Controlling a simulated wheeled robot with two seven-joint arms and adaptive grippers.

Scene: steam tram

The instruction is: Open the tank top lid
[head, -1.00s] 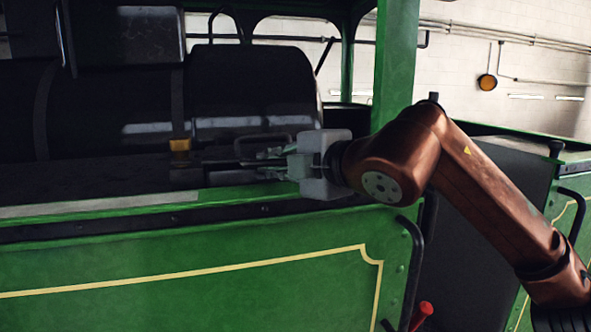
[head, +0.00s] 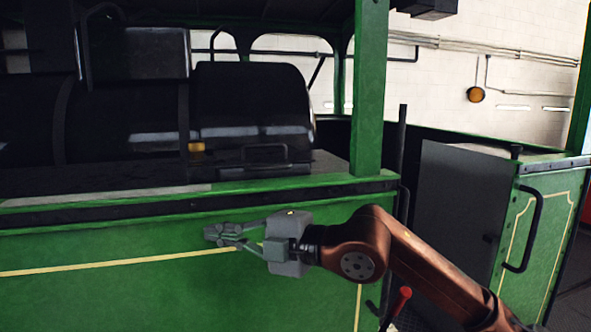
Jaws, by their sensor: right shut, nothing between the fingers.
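The tank top lid (head: 262,168) is a dark, flat plate with a thin handle (head: 264,151) on top of the green side tank (head: 120,290). It looks closed and lies flat. My right gripper (head: 218,234) is shut and empty, in front of the green tank side, lower than the lid and its handle. Its fingers point left and are apart from the handle. I cannot tell whether they touch the green panel. My left gripper is not in view.
A green cab post (head: 369,90) rises right of the lid. The black boiler (head: 245,100) lies behind it. A red-tipped lever (head: 402,294) is below my right arm. A dark handrail (head: 523,235) is on the green panel at the right. The cab opening lies between.

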